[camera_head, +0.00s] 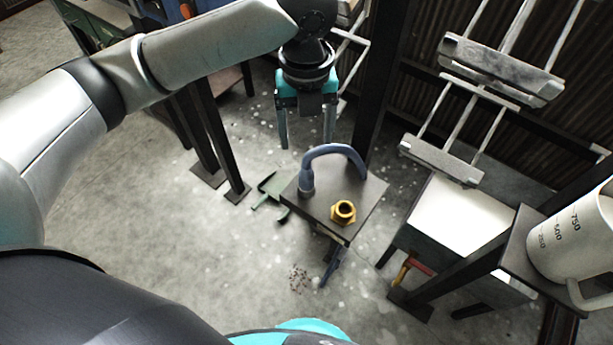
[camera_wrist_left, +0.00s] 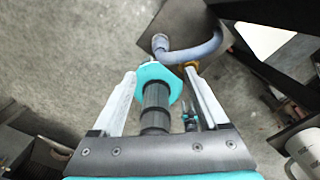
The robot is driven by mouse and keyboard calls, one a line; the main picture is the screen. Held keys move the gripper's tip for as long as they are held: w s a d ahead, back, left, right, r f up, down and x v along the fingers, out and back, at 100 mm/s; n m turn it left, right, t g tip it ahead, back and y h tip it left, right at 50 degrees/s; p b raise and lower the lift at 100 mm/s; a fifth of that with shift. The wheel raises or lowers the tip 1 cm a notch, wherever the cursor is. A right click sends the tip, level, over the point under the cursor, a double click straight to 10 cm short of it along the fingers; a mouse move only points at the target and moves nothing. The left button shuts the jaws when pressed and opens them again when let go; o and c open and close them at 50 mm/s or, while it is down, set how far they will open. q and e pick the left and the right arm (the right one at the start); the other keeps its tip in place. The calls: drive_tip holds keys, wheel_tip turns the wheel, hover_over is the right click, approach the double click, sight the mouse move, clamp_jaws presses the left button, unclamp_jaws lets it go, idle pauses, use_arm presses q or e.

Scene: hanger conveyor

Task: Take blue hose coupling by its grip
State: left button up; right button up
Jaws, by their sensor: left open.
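The blue hose coupling (camera_head: 335,150) is a curved blue-grey hose arching over a small dark stand top (camera_head: 366,201), with a thicker cuff at its left end. A brass hex fitting (camera_head: 343,212) sits on the front part of the same top. My left gripper (camera_head: 307,143) is open and empty, pointing down; in the head view it appears just above and left of the hose arch, apart from it. In the left wrist view the hose (camera_wrist_left: 203,51) curves beyond the fingertips (camera_wrist_left: 160,74), and the brass fitting is mostly hidden by a finger.
A dark post (camera_head: 375,90) stands right behind the stand. A white measuring jug (camera_head: 575,240) is on another stand at right. Hanging metal frames (camera_head: 500,68) are at upper right. Open floor lies front left.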

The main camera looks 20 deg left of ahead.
sight(306, 176)
use_arm(q)
wheel_tip(306, 176, down, 9)
drive_tip(key=shift+f+b, duration=0.1)
drive_tip(key=shift+b, duration=1)
drive_tip(key=f+b, duration=0.1)
drive_tip(key=f, duration=0.1)
drive_tip(key=f+b, duration=0.1)
drive_tip(key=f, duration=0.2)
drive_tip(key=shift+w+a, duration=0.1)
drive_tip(key=shift+w, duration=0.1)
drive_tip(key=shift+c, duration=0.2)
drive_tip(key=c, duration=0.6)
clamp_jaws()
